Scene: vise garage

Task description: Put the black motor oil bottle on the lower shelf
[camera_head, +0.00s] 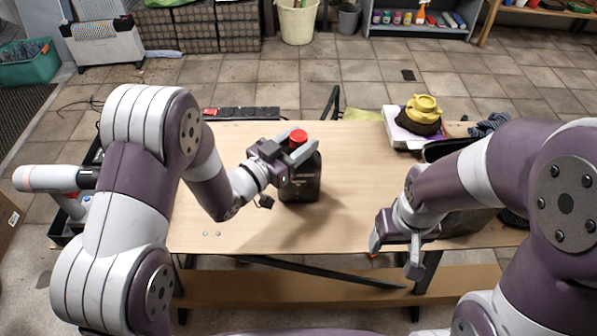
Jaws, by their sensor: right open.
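The black motor oil bottle (300,183) with a red cap stands upright at the middle of the wooden table top (240,225). My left gripper (294,145) comes in from the left, with its fingers on both sides of the bottle's neck just below the cap; it looks shut on it. I cannot tell whether the bottle's base touches the table. The lower shelf (300,287) is a wooden board under the table, seen in front of the table's near edge. My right gripper (395,257) is open and empty, pointing down near the table's front right edge.
A dark diagonal bar (320,272) crosses in front of the lower shelf, below the table edge. A power strip (241,113) lies at the back left. A yellow object (424,108) sits on white items at the back right.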

